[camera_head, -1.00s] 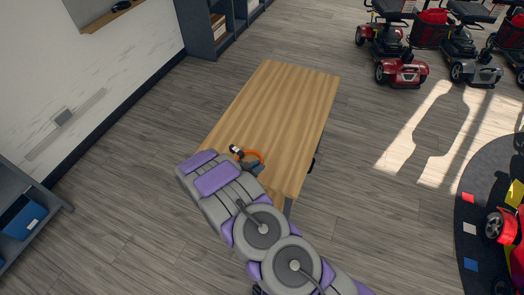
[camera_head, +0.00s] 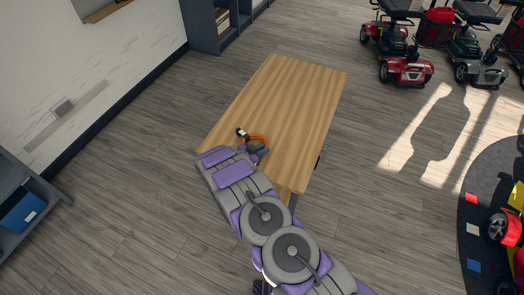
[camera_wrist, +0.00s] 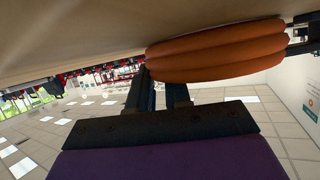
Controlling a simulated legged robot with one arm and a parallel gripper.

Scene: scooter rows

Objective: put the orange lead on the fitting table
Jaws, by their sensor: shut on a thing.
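The orange lead (camera_head: 263,137) is a coil with a dark end, over the near left part of the wooden fitting table (camera_head: 290,95). My gripper (camera_head: 255,150) is at the coil, mostly hidden by my arm in the head view. In the wrist view, the orange coil (camera_wrist: 225,52) lies across the ends of my dark gripper fingers (camera_wrist: 158,85), close against the pale tabletop (camera_wrist: 90,35). My gripper is shut on the lead. I cannot tell whether the coil touches the tabletop.
The rest of the tabletop is bare. Mobility scooters (camera_head: 405,65) stand at the upper right. Grey shelving (camera_head: 210,25) is at the top, and a shelf with a blue bin (camera_head: 22,212) is at the left. Open floor (camera_head: 375,215) lies right of the table.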

